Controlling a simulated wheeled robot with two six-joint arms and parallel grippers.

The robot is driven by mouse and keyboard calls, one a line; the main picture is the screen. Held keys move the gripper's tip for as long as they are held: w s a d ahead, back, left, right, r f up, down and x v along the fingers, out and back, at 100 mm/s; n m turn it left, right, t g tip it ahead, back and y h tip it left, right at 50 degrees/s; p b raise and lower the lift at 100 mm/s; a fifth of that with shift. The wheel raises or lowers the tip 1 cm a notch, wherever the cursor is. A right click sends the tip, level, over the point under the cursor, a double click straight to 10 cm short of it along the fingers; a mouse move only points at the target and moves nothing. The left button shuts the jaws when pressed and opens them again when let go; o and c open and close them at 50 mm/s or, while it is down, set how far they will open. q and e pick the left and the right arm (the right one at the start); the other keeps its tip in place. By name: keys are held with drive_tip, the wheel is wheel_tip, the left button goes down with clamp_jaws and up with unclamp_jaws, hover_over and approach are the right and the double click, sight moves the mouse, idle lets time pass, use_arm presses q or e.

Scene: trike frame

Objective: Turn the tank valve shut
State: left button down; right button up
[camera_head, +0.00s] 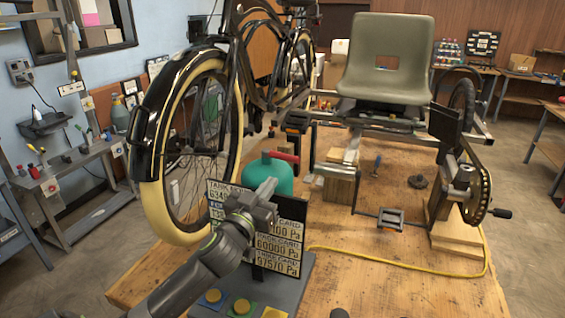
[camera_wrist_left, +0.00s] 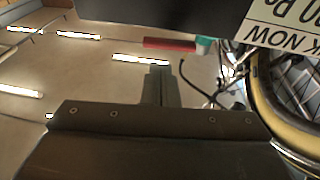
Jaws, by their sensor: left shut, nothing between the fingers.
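The teal tank (camera_head: 268,178) stands on the wooden bench behind a dark reading board. Its red valve handle (camera_head: 285,156) sticks out at the top, pointing right. My left gripper (camera_head: 268,187) is shut and empty. In the head view it overlaps the front of the tank and the top of the board, below the red handle; I cannot tell if it touches either. In the left wrist view the closed fingers (camera_wrist_left: 161,72) point toward the red handle (camera_wrist_left: 169,44), with a gap visible in the picture. A bit of the teal tank (camera_wrist_left: 203,43) shows beside it.
The reading board (camera_head: 280,238) with pressure labels stands on a grey console with blue and yellow buttons (camera_head: 242,307). A bicycle wheel (camera_head: 190,150) is close on the left. The trike frame with seat (camera_head: 385,75) fills the right. A yellow cable (camera_head: 400,267) crosses the bench (camera_head: 380,295).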

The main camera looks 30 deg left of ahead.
sight(289, 160)
use_arm(q)
drive_tip(key=p+x, duration=0.2)
drive_tip(key=x, duration=0.3)
drive_tip(key=shift+w+r, duration=0.25)
drive_tip(key=shift+p+x, duration=0.45)
drive_tip(key=shift+x, duration=0.4)
drive_tip(key=shift+w+f, duration=0.1)
drive_tip(key=shift+f, duration=0.05)
drive_tip(key=shift+w+b, duration=0.65)
drive_tip(key=shift+w, duration=0.05)
